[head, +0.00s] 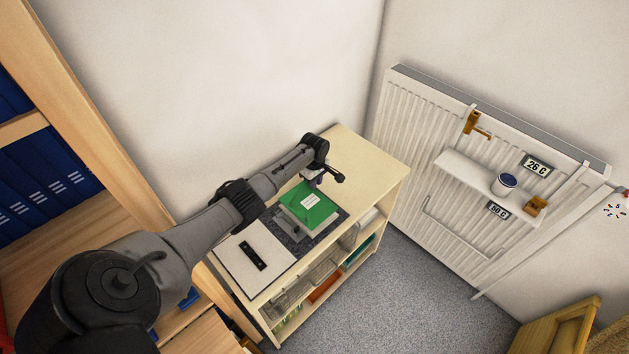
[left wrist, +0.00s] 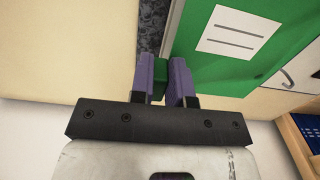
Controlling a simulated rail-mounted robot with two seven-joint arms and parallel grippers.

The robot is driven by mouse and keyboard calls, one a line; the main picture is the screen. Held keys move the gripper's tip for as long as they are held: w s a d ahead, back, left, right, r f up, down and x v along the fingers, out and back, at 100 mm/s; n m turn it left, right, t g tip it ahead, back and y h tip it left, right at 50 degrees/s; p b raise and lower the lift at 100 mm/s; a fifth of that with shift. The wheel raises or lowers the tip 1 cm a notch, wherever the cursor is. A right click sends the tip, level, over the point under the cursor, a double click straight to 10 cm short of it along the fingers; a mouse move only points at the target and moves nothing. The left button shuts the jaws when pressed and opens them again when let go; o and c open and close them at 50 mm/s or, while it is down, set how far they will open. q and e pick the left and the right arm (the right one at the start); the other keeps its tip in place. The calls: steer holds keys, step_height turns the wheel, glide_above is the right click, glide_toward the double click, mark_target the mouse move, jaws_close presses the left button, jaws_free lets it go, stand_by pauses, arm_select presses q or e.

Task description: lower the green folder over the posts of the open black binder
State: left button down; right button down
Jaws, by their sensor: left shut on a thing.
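The green folder (head: 308,207), with a white label, is over the open binder on top of the low cabinet. My left gripper (head: 322,176) is at its far edge. In the left wrist view, the fingers (left wrist: 164,80) are shut on a green edge of the folder (left wrist: 196,65). A curved metal piece (left wrist: 288,79) shows at the right there. The open binder shows a pale panel with a black fitting (head: 244,244) and a dark speckled part (head: 279,222) around the folder. I cannot make out the posts or any gap beneath the folder. My right gripper is out of view.
The pale wooden cabinet (head: 362,152) has open shelves with trays below its top. A white radiator (head: 420,130) stands to the right, with a small shelf (head: 470,175) holding a cup (head: 504,184). A tall bookcase (head: 75,95) with blue binders stands at left. Grey floor lies clear between.

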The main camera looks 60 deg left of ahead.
arm_select(q)
steer(key=shift+f+b, duration=0.3)
steer(key=shift+f, duration=0.25)
steer(key=shift+f, duration=0.35)
steer(key=shift+f+b, duration=0.45)
steer(key=shift+b, duration=0.05)
stand_by(0.4)
steer(key=c, duration=1.1)
jaws_free()
steer(key=shift+o, duration=0.4)
steer(key=shift+r, duration=0.1)
